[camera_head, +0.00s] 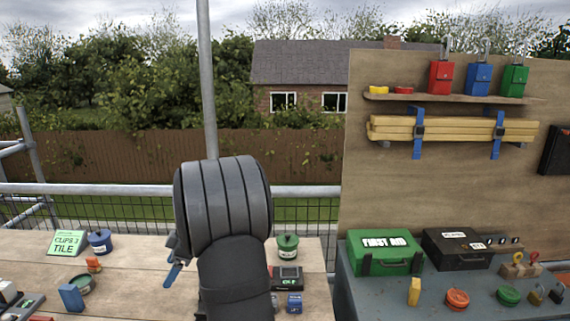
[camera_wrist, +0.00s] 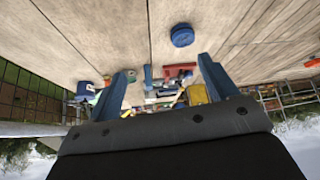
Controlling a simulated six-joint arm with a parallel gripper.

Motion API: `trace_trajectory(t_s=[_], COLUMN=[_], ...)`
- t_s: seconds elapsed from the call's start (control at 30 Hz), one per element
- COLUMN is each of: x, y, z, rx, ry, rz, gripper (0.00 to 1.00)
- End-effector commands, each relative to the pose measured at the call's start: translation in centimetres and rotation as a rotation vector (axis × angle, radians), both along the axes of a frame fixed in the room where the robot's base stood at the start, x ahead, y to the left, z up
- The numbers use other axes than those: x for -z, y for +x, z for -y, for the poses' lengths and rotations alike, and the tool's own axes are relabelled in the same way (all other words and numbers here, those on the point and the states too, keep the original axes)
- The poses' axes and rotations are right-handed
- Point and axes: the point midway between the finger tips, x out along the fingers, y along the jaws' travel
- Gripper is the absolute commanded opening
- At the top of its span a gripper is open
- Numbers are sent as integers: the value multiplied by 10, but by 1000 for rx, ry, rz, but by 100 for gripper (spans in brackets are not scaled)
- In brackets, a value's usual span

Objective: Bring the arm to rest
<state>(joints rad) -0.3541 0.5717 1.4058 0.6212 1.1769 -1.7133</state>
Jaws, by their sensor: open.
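My gripper (camera_wrist: 162,66) shows in the wrist view with its two blue fingers spread wide apart. It is open, and nothing is held between the fingers; the small items seen between them lie farther off on the boards. In the head view my dark grey arm stands up in the middle of the picture, bent over at the top. Only a small blue part of my gripper (camera_head: 173,273) shows at the arm's left side, low over the wooden boards (camera_head: 137,268). The rest of it is hidden behind the arm.
A green sign (camera_head: 67,243), a blue tub (camera_head: 99,242) and a blue box (camera_head: 71,297) stand left of my arm. A green tub (camera_head: 287,247) and a dark device (camera_head: 287,278) are close on its right. A grey bench (camera_head: 385,297) holds a first aid box (camera_head: 384,252).

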Motion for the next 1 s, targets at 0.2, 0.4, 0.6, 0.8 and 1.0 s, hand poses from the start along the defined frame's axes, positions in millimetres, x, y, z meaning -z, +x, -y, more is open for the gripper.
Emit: trace_trajectory(t_s=[0.2, 0.4, 0.6, 0.8, 1.0], x=[1, 3, 4, 5, 6], y=[30, 53, 74, 93, 110], z=[35, 67, 101, 137, 173], rx=[123, 233, 341, 447, 554], ry=[0, 0, 0, 0, 0], rz=[2, 2, 1, 0, 2], gripper=[78, 78, 78, 78, 78])
